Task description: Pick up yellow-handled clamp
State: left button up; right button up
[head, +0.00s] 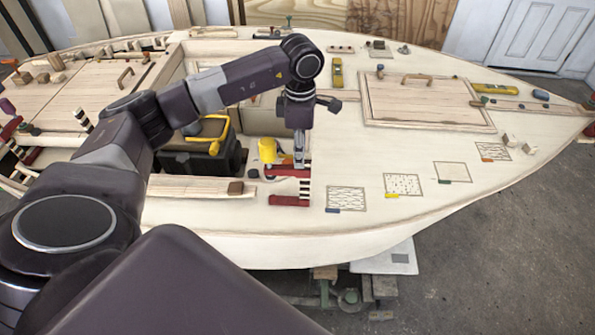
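The yellow-handled clamp has a yellow handle (267,150), red jaws (290,200) and a black-and-white striped bar. It stands at the near edge of the pale plywood deck, left of the patterned squares. My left gripper (300,163) points down right at the clamp's upper red jaw, just right of the yellow handle. The fingertips overlap the jaw in the head view. They are too small to show whether they are open or shut on it. My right gripper is out of view.
A black toolbox with a yellow handle (200,157) stands in the opening left of the clamp. A wooden strip (190,188) with a brown block lies in front. More striped clamps (30,155) are at the far left. A raised hatch (425,101) and yellow tools (337,74) lie behind.

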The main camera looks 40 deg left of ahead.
pick_arm(q)
jog(key=shift+d+f+p, duration=0.15)
jog(key=shift+f+p, duration=0.15)
jog(key=shift+f, duration=1.1)
jog(key=shift+c, duration=0.4)
grip_shut()
jog(key=shift+r, duration=0.1)
